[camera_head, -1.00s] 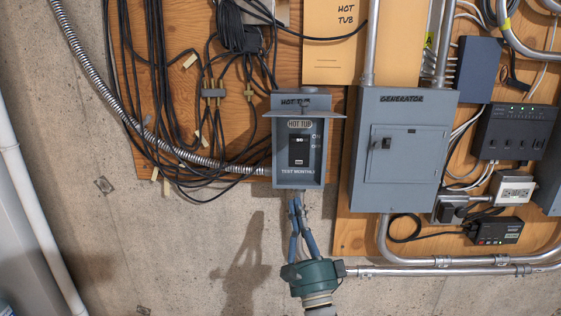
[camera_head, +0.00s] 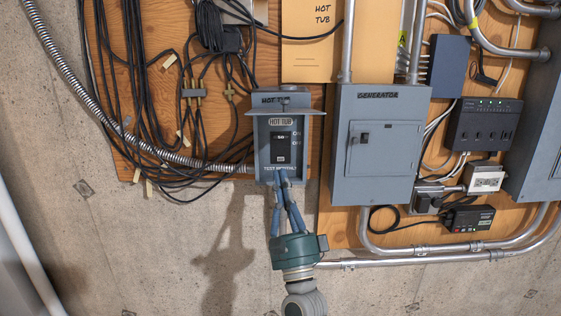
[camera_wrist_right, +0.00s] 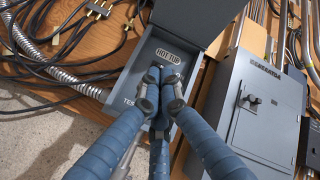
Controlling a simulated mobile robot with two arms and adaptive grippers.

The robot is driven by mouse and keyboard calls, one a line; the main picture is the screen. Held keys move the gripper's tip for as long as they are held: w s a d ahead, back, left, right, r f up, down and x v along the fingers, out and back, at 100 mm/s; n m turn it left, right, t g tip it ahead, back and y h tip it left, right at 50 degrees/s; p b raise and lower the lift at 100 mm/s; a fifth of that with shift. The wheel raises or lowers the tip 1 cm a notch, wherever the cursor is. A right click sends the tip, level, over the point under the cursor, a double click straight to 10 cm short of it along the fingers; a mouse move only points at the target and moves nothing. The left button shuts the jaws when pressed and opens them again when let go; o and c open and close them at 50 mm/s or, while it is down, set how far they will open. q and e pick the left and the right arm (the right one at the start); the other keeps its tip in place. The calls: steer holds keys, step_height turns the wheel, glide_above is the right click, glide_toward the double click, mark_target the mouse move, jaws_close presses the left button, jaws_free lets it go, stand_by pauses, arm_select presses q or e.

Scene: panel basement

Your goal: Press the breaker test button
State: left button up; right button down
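The grey hot tub breaker box (camera_head: 263,150) is on the wall with its cover (camera_head: 284,112) raised. Inside is a black breaker (camera_head: 280,143) with a small light button (camera_head: 281,158) at its lower part, above the "TEST MONTHLY" label. My right gripper (camera_head: 284,176) comes up from below, its blue fingertips drawn together over the box's lower edge, just under the button. In the right wrist view the closed fingertips (camera_wrist_right: 160,84) hide most of the breaker and the button. I cannot tell whether they touch the box. My left gripper is not in view.
A grey generator panel (camera_head: 395,180) stands close to the right of the box. Black cables (camera_head: 125,90) and a flexible metal conduit (camera_head: 62,80) hang on the left. A metal pipe (camera_head: 420,259) runs low on the right. The concrete wall below the box is clear.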

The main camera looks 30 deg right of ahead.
mark_target(281, 159)
steer(key=w+d+b, duration=0.2)
steer(key=w+d, duration=0.1)
steer(key=w, duration=0.2)
steer(key=shift+w+d, duration=0.25)
steer(key=shift+w, duration=0.1)
stand_by(1.2)
steer(key=shift+w+d+b, duration=0.2)
steer(key=shift+w+b, duration=0.15)
steer(key=shift+b, duration=0.15)
steer(key=shift+w+d+b, duration=0.2)
steer(key=shift+w+b, duration=0.05)
steer(key=shift+b, duration=0.05)
stand_by(0.4)
steer(key=shift+s+a, duration=0.1)
stand_by(0.3)
steer(key=shift+s+a, duration=0.3)
steer(key=shift+s, duration=0.25)
